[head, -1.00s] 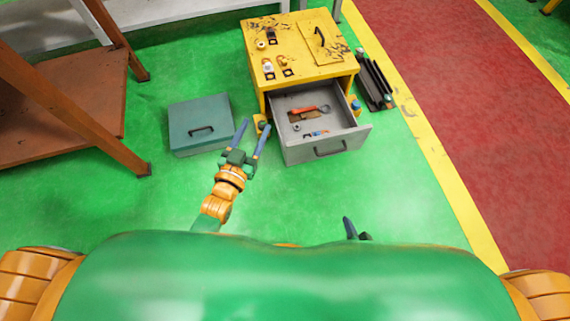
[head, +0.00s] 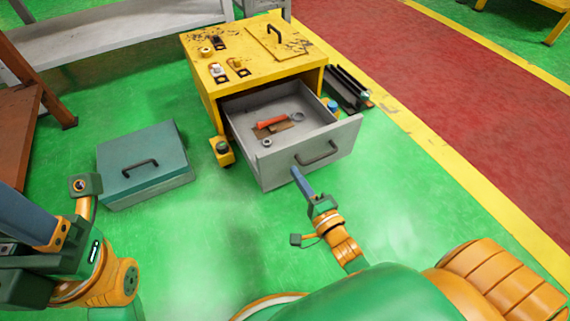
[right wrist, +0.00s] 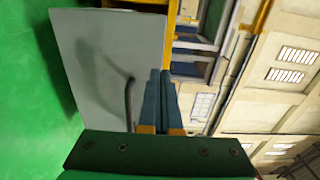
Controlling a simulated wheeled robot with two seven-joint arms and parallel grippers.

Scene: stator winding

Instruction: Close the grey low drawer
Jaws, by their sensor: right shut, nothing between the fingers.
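The grey low drawer (head: 285,172) stands pulled out of the yellow cabinet (head: 205,88) in the head view. Its front carries a dark bar handle (head: 317,154). My right gripper (head: 298,172) is shut and empty, its fingertips at the drawer front just below and left of the handle; touch cannot be told. In the right wrist view the shut fingers (right wrist: 160,75) overlap the edge of the grey drawer front (right wrist: 90,50), beside the handle (right wrist: 129,98). My left gripper (head: 28,215) is at the lower left, cut by the frame edge, so its opening is unclear.
The drawer holds a red-handled tool (head: 271,123) and small parts. A teal box with a handle (head: 150,185) sits on the green floor to the left. Dark rails (head: 345,88) lie right of the cabinet. The floor before the drawer is otherwise clear.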

